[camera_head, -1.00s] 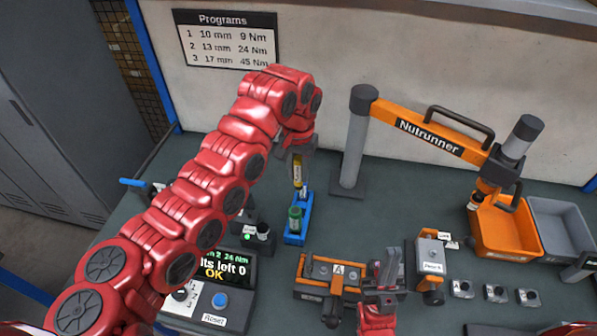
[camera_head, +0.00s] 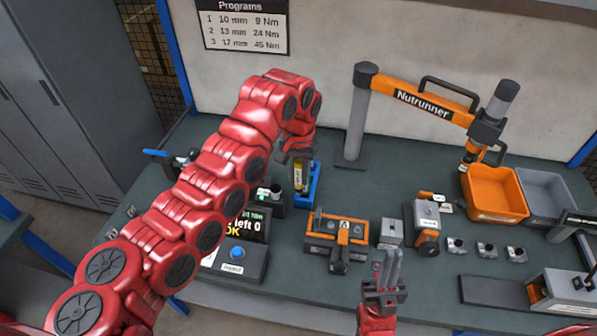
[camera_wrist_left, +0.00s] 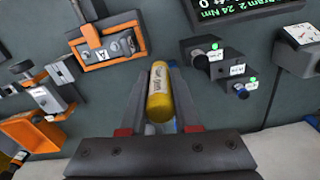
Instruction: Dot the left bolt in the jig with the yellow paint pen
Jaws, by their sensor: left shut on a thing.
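My left gripper (camera_head: 299,168) is shut on the yellow paint pen (camera_head: 300,178), which stands near upright in front of the blue pen holder (camera_head: 314,188). The wrist view shows the pen (camera_wrist_left: 160,92) between both fingers, with a bit of blue behind it. Whether its tip is clear of the holder I cannot tell. The jig (camera_head: 321,246), marked A, stands to the right of and nearer than the pen, with a bolt at each side of its orange clamp; the left bolt (camera_head: 318,222) shows.
A control box with a blue button (camera_head: 237,253) and display stands left of the jig. A grey block (camera_head: 390,232) and an orange-grey device (camera_head: 427,222) stand to its right. The nutrunner (camera_head: 430,103) and orange bin (camera_head: 495,198) are behind right. Bench between holder and jig is clear.

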